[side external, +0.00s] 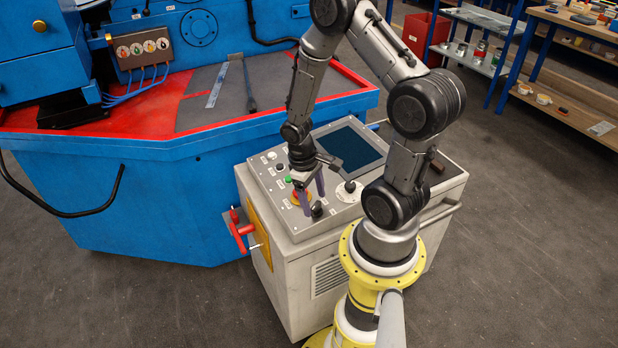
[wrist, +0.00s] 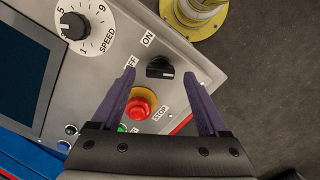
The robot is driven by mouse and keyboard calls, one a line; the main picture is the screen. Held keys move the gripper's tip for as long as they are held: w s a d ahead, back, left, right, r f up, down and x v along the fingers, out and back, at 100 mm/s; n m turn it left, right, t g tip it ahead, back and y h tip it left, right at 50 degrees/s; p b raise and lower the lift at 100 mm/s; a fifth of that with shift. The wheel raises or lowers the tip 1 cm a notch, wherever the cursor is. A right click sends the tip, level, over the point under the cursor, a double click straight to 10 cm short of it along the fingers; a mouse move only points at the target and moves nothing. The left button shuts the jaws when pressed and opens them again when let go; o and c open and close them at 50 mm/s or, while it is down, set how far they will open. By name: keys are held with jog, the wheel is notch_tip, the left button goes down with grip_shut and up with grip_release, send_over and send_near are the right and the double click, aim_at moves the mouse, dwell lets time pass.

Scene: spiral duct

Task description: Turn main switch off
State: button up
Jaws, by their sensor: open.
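A black rotary switch (wrist: 160,68) with ON and OFF labels beside it sits on the grey control panel (wrist: 195,62) in the wrist view. Its grip bar lies roughly crosswise in that picture; I cannot tell for certain which label it points to. In the side view the black switch (side external: 317,210) is near the panel's front edge. My gripper (wrist: 160,73) is open and empty, its purple fingertips on either side of the switch, with no clear contact. In the side view my gripper (side external: 313,200) points down over the panel; its exact height is unclear.
The red stop button (wrist: 139,108) is between the fingers, nearer my palm. A speed dial (wrist: 73,25) and a dark screen (side external: 350,148) share the panel. A red handle (side external: 240,230) sticks out from the cabinet's left side. A blue machine (side external: 170,195) stands behind.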

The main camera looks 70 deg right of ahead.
notch_tip(320, 180, up, 12)
jog(key=w+a, duration=0.1)
jog(key=w, duration=0.1)
dwell(0.5)
